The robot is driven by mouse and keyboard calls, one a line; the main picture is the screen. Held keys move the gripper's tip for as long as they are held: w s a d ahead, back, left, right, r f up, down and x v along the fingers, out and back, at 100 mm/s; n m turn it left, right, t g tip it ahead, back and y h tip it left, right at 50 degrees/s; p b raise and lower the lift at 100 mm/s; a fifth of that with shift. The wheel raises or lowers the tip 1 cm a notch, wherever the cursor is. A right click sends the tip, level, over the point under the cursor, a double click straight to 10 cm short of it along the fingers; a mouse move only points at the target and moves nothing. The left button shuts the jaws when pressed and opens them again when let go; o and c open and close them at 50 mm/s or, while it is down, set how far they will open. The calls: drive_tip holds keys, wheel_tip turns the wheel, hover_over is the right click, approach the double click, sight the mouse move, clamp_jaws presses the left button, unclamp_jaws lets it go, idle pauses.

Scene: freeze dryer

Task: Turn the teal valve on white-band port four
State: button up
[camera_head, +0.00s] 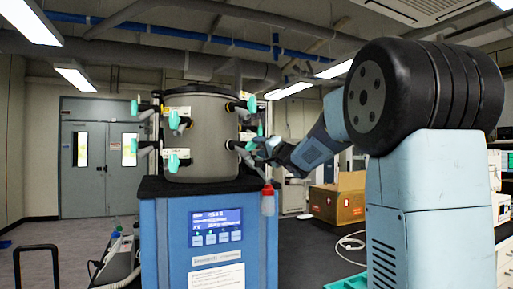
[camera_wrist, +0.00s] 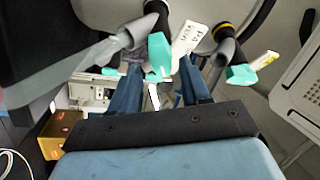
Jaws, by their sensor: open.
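The freeze dryer's grey chamber (camera_head: 208,135) carries several teal valves on side ports. My gripper (camera_head: 265,147) is at its lower right side, close to a teal valve (camera_head: 250,145). In the wrist view my gripper (camera_wrist: 162,78) is open, with blue fingers either side of a teal valve handle (camera_wrist: 158,58). The handle shows between the fingertips; I cannot tell whether they touch it. A white tag (camera_wrist: 189,40) hangs beside this port; its lettering is not clearly legible. A second teal valve (camera_wrist: 240,74), on a port with a yellow band (camera_wrist: 222,31), is to the right.
A grey port nozzle (camera_wrist: 105,52) lies just left of the gripped-side handle. The blue dryer base (camera_head: 160,240) stands below the chamber. A cardboard box (camera_head: 340,200) sits on the dark bench at right.

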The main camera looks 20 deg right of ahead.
drive_tip(key=shift+x, duration=1.35)
clamp_jaws()
